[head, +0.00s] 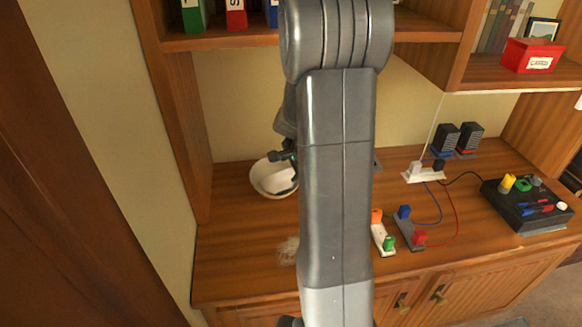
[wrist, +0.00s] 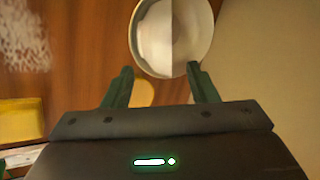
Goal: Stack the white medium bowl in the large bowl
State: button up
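A white bowl (head: 264,181) stands on the wooden desk at the left, close to the wall, partly hidden by my arm. In the wrist view the bowl (wrist: 154,38) is at the top centre, one half bright white and the other greyer. I cannot tell whether this is one bowl with a shadow or one bowl inside another. No separate second bowl shows. My gripper (wrist: 160,68) is open, its two dark green fingers apart with nothing visibly held. The fingertips appear at the bowl's near rim; contact cannot be told. In the head view my gripper (head: 284,157) is mostly hidden behind my arm.
A yellow object (wrist: 20,114) is at the wrist view's left edge. A pale fuzzy patch (head: 288,250) marks the desk. A shelf (head: 220,40) hangs above.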

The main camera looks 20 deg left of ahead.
jog(key=o, duration=0.9)
jog(key=shift+o, duration=0.2)
jog(key=v, duration=1.3)
jog(key=shift+s+d+r, duration=0.15)
jog(key=shift+s+r, duration=0.05)
jog(key=shift+r, duration=0.15)
jog(key=x, duration=1.5)
